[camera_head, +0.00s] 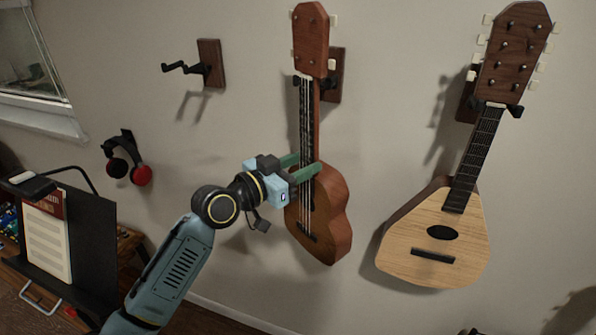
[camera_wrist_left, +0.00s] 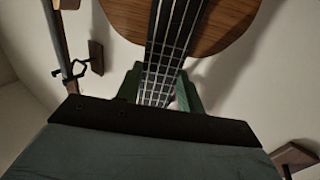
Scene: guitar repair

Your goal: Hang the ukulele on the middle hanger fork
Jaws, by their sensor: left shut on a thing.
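The brown ukulele (camera_head: 332,215) is upright against the wall in the head view, headstock up and body down. My left gripper (camera_head: 306,165) is shut on its neck just above the body. In the left wrist view the strings and neck (camera_wrist_left: 164,60) run between the green fingers. The middle hanger (camera_head: 337,75) is behind the lower headstock, with a dark prong tip showing to the left of the neck. Whether the headstock rests on the fork cannot be told, as the headstock hides most of it. My right gripper is not in view.
An empty hanger fork (camera_head: 209,63) is on the wall at left. A pale-topped, pear-shaped instrument (camera_head: 440,235) hangs at right, close to the ukulele. Bare wall lies between.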

